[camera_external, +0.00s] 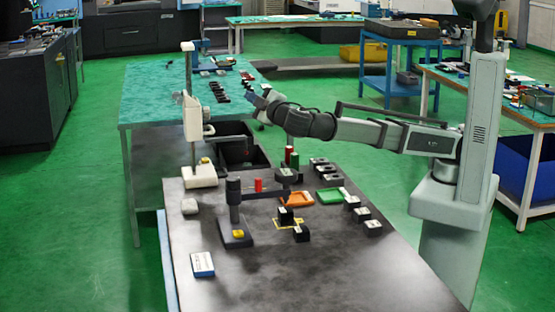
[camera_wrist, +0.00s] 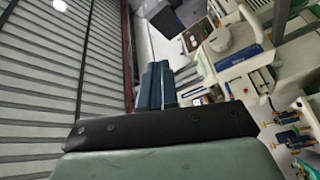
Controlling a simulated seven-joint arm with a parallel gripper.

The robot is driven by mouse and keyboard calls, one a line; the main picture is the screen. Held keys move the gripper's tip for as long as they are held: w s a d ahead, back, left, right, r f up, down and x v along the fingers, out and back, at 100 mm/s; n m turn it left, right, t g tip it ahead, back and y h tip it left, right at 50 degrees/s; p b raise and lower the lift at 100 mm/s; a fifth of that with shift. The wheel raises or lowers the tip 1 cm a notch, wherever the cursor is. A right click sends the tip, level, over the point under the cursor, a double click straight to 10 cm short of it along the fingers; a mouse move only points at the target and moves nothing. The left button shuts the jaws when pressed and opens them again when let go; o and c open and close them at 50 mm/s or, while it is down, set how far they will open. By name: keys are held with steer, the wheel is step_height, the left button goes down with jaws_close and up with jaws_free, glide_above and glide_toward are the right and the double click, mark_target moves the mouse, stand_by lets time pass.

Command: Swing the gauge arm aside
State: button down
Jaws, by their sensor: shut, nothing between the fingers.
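A dark gauge stand (camera_external: 235,212) stands on the near table, with a yellow-topped foot. My gripper (camera_external: 256,97) is up in the air behind and above the stand, pointing up and left, clear of the gauge arm. In the wrist view its blue fingers (camera_wrist: 154,84) are together and empty. The gauge arm cannot be made out in the wrist view.
A tall white column stand (camera_external: 193,120) rises left of my gripper. The table's front (camera_external: 310,275) is clear, apart from a white-blue box (camera_external: 202,264) at left.

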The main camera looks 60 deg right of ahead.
steer(key=s+a+f+n+y, duration=0.2)
steer(key=s+a+f, duration=0.3)
steer(key=s, duration=0.7)
steer(key=s+a+f+n+y, duration=0.2)
steer(key=s+a+f+n, duration=0.2)
steer(key=s, duration=0.8)
steer(key=s+a+f+n+y, duration=0.2)
steer(key=s+a+f, duration=0.6)
steer(key=s, duration=0.5)
step_height(320, 180, down, 3)
steer(key=shift+a+r+n+y, duration=0.2)
steer(key=shift+n+y, duration=0.2)
steer(key=shift+n, duration=0.4)
steer(key=shift+d, duration=0.1)
glide_toward(287, 193)
steer(key=w+a, duration=0.2)
steer(key=w, duration=0.1)
steer(key=shift+w+a+r, duration=0.15)
steer(key=shift+w+a, duration=0.05)
steer(key=shift+a, duration=0.2)
steer(key=shift+w+d, duration=0.65)
steer(key=shift+d, duration=0.3)
steer(key=shift+w+d, duration=0.45)
steer(key=shift+w, duration=0.1)
